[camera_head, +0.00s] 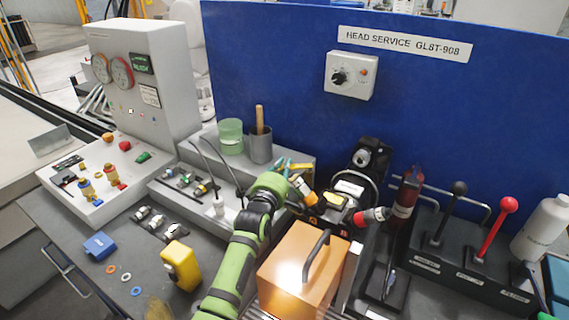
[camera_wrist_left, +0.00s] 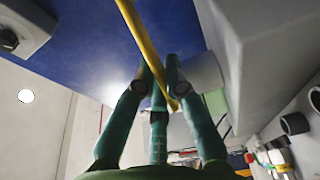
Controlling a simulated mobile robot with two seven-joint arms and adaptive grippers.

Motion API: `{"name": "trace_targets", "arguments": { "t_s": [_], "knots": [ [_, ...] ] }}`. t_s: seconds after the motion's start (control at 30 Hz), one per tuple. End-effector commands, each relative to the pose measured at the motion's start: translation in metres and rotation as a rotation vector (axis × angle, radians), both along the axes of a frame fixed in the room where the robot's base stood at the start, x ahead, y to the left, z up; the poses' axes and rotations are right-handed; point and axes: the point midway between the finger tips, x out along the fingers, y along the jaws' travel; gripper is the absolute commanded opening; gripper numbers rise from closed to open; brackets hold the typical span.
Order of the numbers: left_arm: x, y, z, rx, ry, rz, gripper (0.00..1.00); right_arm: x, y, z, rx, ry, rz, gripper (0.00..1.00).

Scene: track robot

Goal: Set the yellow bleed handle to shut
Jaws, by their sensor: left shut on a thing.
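The yellow handle (camera_wrist_left: 141,38) is a long thin bar in the left wrist view. It runs from the top edge down between my fingers. My left gripper (camera_wrist_left: 163,82) has its dark green fingers closed around the bar's lower end. In the head view my left gripper (camera_head: 284,169) is at the end of the green arm, beside the grey ledge in front of the blue panel. Only a small part of the handle shows there, and the fingers and wrist hide its pivot. I cannot read its setting. My right gripper is in neither view.
An orange box with a black grip (camera_head: 293,268) stands close to the right of my left arm. Yellow and red couplings (camera_head: 370,215) are near the gripper. A grey cup (camera_head: 260,148) and green jar (camera_head: 230,137) stand behind. A lever box (camera_head: 460,250) is at right.

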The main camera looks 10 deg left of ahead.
Motion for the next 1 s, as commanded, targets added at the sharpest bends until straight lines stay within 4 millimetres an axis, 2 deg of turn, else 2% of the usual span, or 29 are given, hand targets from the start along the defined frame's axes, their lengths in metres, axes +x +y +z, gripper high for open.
{"name": "trace_targets", "arguments": {
  "t_s": [0.13, 0.4, 0.63, 0.7, 1.0],
  "knots": [
    [-0.001, -0.004, -0.002, -0.003, 0.006, 0.026, 0.00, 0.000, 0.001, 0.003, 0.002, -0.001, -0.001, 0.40],
    [-0.001, -0.002, -0.002, 0.001, 0.004, 0.042, 0.00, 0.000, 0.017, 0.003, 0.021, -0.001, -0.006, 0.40],
    [0.000, -0.002, -0.002, 0.001, 0.004, 0.042, 0.00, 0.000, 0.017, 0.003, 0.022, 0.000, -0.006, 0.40],
    [0.000, -0.002, -0.002, 0.001, 0.004, 0.042, 0.36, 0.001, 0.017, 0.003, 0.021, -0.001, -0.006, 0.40],
    [0.000, -0.001, 0.000, 0.000, 0.000, 0.043, 0.37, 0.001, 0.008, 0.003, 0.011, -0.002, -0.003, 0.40]
  ]
}}
